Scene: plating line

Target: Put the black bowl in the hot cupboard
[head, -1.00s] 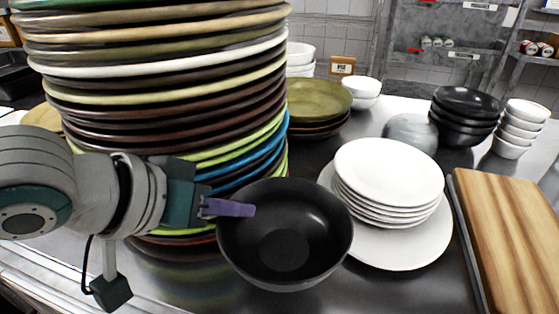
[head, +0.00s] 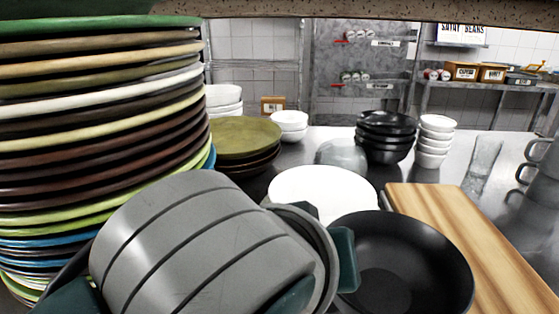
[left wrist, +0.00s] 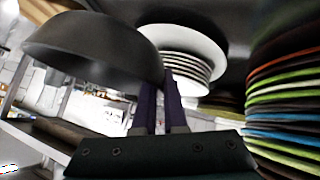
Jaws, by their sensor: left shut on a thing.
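The black bowl (head: 405,262) is held up at the lower right in the head view, in front of the white plates and overlapping the wooden board. It also shows at the upper left of the left wrist view (left wrist: 95,48). My left gripper (left wrist: 161,92) is shut on its rim, with a purple finger on each side. In the head view my own arm hides the fingers. My right gripper is not in view. I cannot make out a hot cupboard for certain in either view.
A tall stack of coloured plates (head: 100,130) stands close on the left. White plates (head: 320,188), a wooden board (head: 440,205), a stack of black bowls (head: 386,135), white bowls (head: 434,142) and a glass (head: 484,160) crowd the counter. A speckled ledge (head: 300,11) crosses the top.

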